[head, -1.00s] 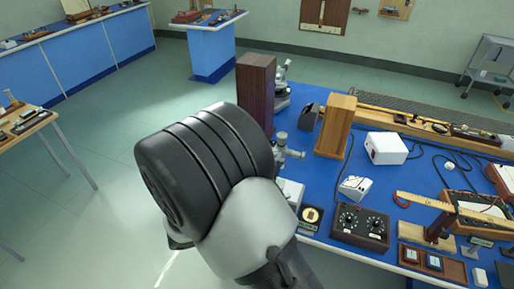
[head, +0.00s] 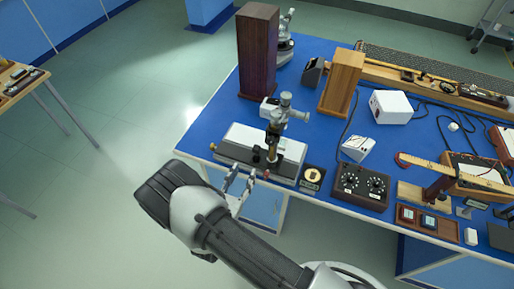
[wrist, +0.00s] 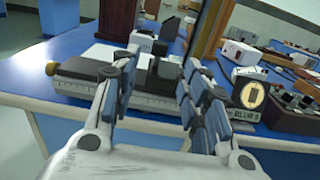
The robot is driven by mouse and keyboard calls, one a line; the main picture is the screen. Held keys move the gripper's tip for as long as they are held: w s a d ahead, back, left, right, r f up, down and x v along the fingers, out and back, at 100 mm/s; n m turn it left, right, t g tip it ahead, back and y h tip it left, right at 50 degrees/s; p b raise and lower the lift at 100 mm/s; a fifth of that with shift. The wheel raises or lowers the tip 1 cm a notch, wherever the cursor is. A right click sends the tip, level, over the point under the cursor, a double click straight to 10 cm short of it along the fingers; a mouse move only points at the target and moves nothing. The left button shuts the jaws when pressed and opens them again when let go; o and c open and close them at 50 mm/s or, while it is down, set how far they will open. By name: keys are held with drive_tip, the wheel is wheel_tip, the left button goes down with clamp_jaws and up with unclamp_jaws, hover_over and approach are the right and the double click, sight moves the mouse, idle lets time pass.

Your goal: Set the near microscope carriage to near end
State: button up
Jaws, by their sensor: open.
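The near microscope (head: 275,128) stands upright on a dark carriage (head: 269,157) on a long grey and white base (head: 240,148) near the front edge of the blue bench. The carriage sits right of the middle of the base. In the wrist view the base (wrist: 75,86) runs across behind my fingers, and the fingers partly hide the carriage (wrist: 161,70). My gripper (head: 240,183) is in front of the base, pointing toward it. In the wrist view my gripper (wrist: 160,78) is open, with an empty gap between its fingers in front of the carriage.
A tall dark wooden box (head: 258,52) and a lighter wooden box (head: 341,83) stand behind the base. A second microscope (head: 286,45) is partly hidden by the dark box.

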sight(255, 151)
drive_tip(key=b+x, duration=0.1)
drive_tip(key=x, duration=1.1)
drive_tip(key=shift+w+d, duration=0.15)
drive_tip(key=shift+w, duration=0.15)
drive_tip(key=shift+c, duration=0.4)
clamp_jaws()
